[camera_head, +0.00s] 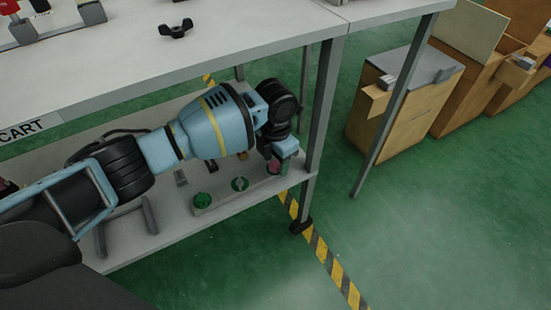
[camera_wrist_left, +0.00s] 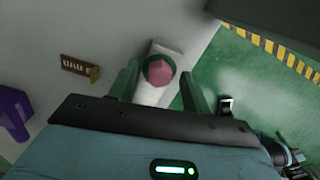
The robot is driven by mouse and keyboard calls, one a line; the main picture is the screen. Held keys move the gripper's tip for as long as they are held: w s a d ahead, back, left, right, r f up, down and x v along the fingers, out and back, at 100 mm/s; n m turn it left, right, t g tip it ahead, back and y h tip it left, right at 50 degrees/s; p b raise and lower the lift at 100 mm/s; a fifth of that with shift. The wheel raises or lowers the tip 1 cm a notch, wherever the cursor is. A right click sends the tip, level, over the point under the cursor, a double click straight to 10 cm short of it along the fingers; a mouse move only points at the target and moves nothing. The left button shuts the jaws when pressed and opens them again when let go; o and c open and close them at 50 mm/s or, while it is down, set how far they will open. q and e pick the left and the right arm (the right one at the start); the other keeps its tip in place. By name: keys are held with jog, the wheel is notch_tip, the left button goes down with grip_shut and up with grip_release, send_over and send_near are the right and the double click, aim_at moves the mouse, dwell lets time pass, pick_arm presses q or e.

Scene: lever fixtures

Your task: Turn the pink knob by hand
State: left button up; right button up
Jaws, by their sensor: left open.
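The pink knob (camera_wrist_left: 158,71) sits on a green round base at the end of a white block (camera_wrist_left: 166,50) in the left wrist view. In the head view the pink knob (camera_head: 273,166) shows small on the cart's lower shelf, partly hidden by my left gripper (camera_head: 281,158). In the left wrist view my left gripper (camera_wrist_left: 160,78) is open, with one finger to each side of the knob in the picture. A gap shows between the knob and each finger. I cannot tell how far the fingertips are from the knob in depth. My right gripper is not in view.
The cart's upper top (camera_head: 230,45) and corner leg (camera_head: 325,100) are close around my arm. A purple object (camera_wrist_left: 13,108) lies left in the wrist view.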

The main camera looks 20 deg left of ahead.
aim_at(275, 163)
pick_arm(q)
notch_tip(275, 163, up, 8)
jog(key=p, duration=0.2)
jog(key=shift+p, duration=0.4)
jog(key=shift+f, duration=0.1)
